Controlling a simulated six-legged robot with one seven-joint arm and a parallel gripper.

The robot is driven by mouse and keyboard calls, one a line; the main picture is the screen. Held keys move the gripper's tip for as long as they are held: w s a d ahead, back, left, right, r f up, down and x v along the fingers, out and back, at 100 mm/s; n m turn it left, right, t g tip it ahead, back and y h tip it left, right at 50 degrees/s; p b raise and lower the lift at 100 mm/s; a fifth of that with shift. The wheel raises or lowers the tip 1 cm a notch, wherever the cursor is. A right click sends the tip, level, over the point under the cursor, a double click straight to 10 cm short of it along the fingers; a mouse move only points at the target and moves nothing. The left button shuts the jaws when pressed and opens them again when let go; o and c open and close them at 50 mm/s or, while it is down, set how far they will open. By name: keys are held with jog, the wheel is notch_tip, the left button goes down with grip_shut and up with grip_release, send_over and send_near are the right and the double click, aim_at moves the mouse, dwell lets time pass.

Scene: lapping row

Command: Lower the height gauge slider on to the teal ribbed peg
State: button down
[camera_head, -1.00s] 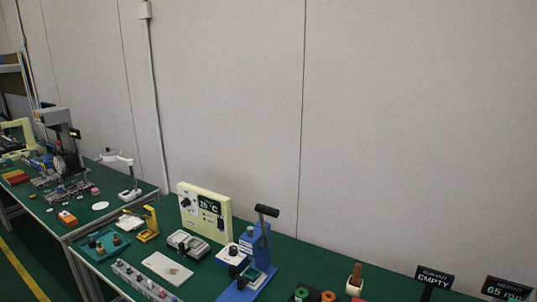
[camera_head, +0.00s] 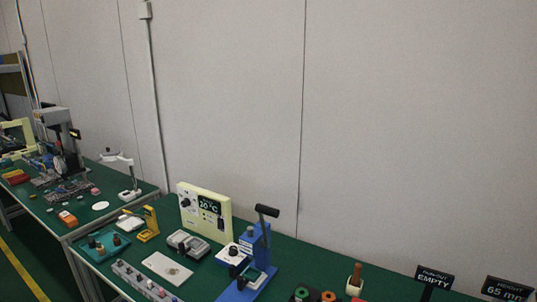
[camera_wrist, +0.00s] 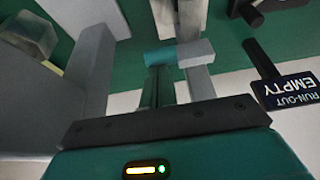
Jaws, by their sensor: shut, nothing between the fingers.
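In the wrist view, my gripper (camera_wrist: 158,72) shows as two thin dark fingers, side by side and shut with nothing between them. Just beyond their tips lies a short teal cylinder (camera_wrist: 160,56), which looks like the teal peg; I cannot make out its ribs. A light grey block (camera_wrist: 196,52) is at its right end, on or in front of a grey upright (camera_wrist: 189,18). These may be parts of the height gauge, but I cannot tell which is the slider. Whether the fingers touch the teal piece is unclear. In the head view, gripper, gauge and peg are out of frame.
A RUN-OUT EMPTY sign (camera_wrist: 287,92) stands right of my fingers, also in the head view (camera_head: 434,277), beside a height sign (camera_head: 507,289). A blue lever device (camera_head: 257,245) and a cream temperature box (camera_head: 204,214) stand on the green bench.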

dwell(0.3)
jog(key=shift+r, duration=3)
